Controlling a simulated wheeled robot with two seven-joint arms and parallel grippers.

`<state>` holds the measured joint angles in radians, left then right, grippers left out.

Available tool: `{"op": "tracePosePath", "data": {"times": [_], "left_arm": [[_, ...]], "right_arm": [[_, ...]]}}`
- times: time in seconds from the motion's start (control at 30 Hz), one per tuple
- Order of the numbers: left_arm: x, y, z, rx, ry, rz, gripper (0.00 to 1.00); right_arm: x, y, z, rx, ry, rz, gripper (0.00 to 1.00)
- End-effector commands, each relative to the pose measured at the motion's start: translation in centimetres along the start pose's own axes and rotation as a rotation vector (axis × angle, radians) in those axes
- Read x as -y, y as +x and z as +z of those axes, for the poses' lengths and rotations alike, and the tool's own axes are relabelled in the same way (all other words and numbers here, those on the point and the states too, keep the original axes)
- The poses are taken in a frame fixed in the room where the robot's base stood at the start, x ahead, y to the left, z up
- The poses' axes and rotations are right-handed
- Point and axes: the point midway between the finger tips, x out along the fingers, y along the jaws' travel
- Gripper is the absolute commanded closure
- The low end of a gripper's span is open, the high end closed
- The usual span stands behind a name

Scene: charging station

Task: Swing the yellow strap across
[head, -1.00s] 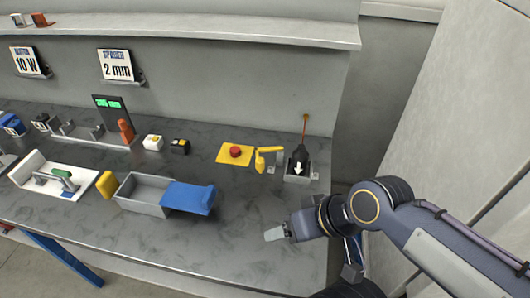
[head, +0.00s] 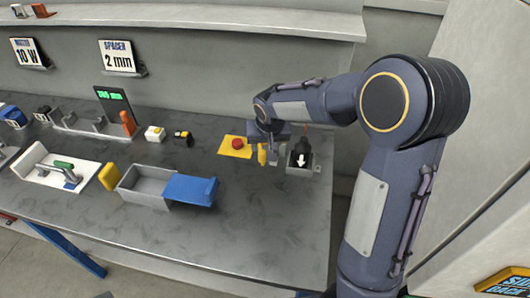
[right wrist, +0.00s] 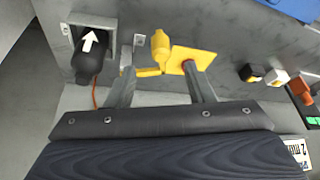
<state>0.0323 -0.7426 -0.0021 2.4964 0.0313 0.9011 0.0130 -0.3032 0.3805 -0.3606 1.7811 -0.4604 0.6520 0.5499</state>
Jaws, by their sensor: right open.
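The yellow strap (head: 262,156) stands between the yellow plate with the red button (head: 237,143) and the black plug (head: 301,150) in its grey holder (head: 303,166). My right gripper (head: 268,138) is over the strap and hides part of it in the head view. In the right wrist view the open fingers (right wrist: 158,60) appear on either side of the strap (right wrist: 161,45), with nothing gripped. I cannot tell whether either finger touches it. The plug, with a white arrow, also shows there (right wrist: 87,62). My left gripper is not in view.
A grey bin with a blue lid (head: 190,188), a white tray (head: 50,176) and small black and white blocks (head: 155,133) stand to the left. The front right of the table (head: 250,240) is clear. A wall stands behind.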

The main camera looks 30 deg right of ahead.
Motion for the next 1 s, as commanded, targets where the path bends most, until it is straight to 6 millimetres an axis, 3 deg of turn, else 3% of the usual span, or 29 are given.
{"op": "tracePosePath", "data": {"times": [0.27,0.6,1.0], "left_arm": [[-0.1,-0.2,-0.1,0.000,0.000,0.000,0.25],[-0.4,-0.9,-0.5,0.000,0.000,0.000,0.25],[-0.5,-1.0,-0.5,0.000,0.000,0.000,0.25]], "right_arm": [[0.5,2.5,-0.9,-0.009,-0.013,0.031,0.52],[0.3,7.6,-0.9,-0.008,-0.013,0.030,0.52],[0.3,9.0,-0.9,-0.012,-0.013,0.027,0.52]]}}
